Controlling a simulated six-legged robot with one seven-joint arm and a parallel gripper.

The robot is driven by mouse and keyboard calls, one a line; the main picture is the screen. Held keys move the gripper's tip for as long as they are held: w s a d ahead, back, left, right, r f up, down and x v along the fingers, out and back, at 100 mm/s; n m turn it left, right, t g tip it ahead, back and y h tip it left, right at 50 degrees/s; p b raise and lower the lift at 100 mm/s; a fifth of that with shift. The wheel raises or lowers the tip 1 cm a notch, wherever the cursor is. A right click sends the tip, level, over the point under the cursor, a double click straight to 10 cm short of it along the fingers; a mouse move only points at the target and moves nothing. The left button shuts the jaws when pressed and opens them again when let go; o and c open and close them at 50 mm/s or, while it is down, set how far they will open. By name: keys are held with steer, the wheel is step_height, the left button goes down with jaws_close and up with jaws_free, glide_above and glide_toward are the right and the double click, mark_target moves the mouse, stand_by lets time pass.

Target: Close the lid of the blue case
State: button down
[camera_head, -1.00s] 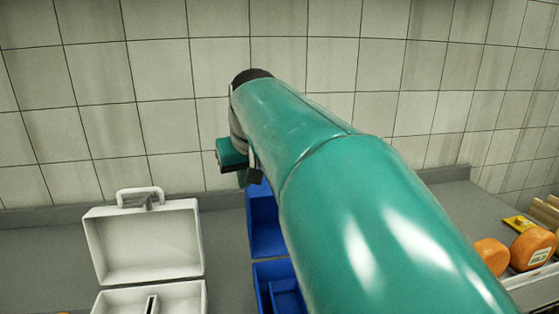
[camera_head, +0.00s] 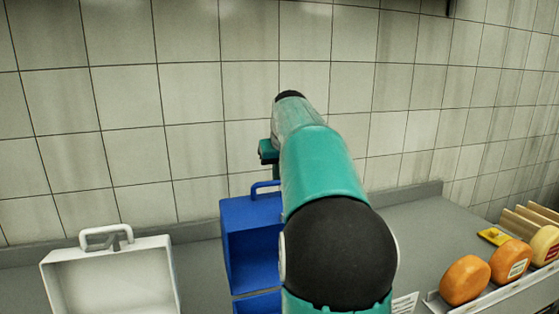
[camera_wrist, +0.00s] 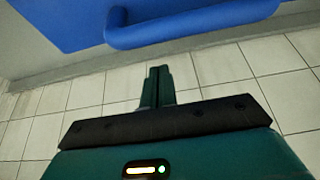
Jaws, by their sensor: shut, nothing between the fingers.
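The blue case (camera_head: 236,245) stands on the grey counter with its lid raised, the lid's open inside facing me and a handle on its top edge. My arm hides its right part, and its base shows only a little at the bottom of the head view. In the wrist view the blue handle (camera_wrist: 190,28) and part of the lid fill the top. My gripper (camera_wrist: 158,72) is shut and empty, apart from the handle in that picture.
A white case (camera_head: 110,275) with a raised lid stands to the left. At right are orange cheese wheels (camera_head: 465,280), a yellow item (camera_head: 494,236) and a tray edge (camera_head: 490,292). The tiled wall (camera_head: 130,100) rises close behind the counter (camera_head: 415,225).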

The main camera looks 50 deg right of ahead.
steer(key=shift+s+a+f, duration=0.35)
steer(key=shift+s+f, duration=0.2)
steer(key=shift+s+a+f, duration=0.3)
steer(key=shift+s+f, duration=0.35)
steer(key=shift+f, duration=0.1)
steer(key=shift+s+a+r, duration=0.1)
steer(key=shift+s+a, duration=0.05)
steer(key=shift+s, duration=0.05)
